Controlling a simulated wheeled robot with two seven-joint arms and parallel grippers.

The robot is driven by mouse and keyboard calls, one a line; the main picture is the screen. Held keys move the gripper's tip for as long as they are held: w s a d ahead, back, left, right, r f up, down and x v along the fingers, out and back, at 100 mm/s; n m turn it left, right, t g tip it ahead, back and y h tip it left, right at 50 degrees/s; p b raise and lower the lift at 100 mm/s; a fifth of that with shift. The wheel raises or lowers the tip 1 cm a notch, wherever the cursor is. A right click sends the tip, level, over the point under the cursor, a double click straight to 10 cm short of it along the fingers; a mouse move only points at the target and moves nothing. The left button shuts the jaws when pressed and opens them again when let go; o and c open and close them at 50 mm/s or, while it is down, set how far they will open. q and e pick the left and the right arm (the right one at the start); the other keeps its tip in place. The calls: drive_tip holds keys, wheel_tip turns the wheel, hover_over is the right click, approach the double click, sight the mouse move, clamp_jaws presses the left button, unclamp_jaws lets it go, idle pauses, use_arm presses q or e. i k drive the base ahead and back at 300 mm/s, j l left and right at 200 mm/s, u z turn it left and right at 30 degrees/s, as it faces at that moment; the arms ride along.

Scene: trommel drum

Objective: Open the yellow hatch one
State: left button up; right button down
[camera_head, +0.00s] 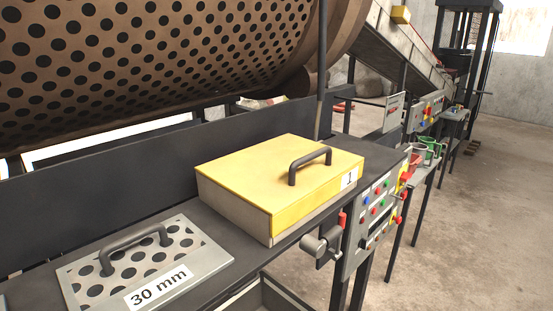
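The yellow hatch (262,172) is the lid of a grey box (232,205) on the dark bench. It lies flat and looks closed. A dark grey bar handle (310,165) stands on its top towards the right. A white label with "1" (349,178) is on its right front side. Neither of my grippers shows in the head view.
A perforated plate (150,262) with a handle and a "30 mm" label lies left of the box. A control panel (376,215) with coloured buttons is at the right. The perforated drum (150,60) hangs behind. Floor (470,230) is clear at the right.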

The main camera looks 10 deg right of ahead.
sight(287, 177)
drive_tip(key=l+u, duration=0.3)
drive_tip(key=u, duration=0.15)
drive_tip(key=k+l+u, duration=0.1)
drive_tip(key=l+u, duration=0.15)
drive_tip(key=u, duration=0.2)
drive_tip(key=k+l+u, duration=0.1)
drive_tip(key=k+l, duration=0.15)
drive_tip(key=l, duration=0.25)
drive_tip(key=k+l+u, duration=0.1)
drive_tip(key=k+l, duration=0.15)
drive_tip(key=l, duration=0.25)
drive_tip(key=k+l, duration=0.3)
drive_tip(key=l, duration=0.2)
drive_tip(key=k+l+u, duration=0.15)
drive_tip(key=l, duration=0.35)
drive_tip(key=k, duration=0.1)
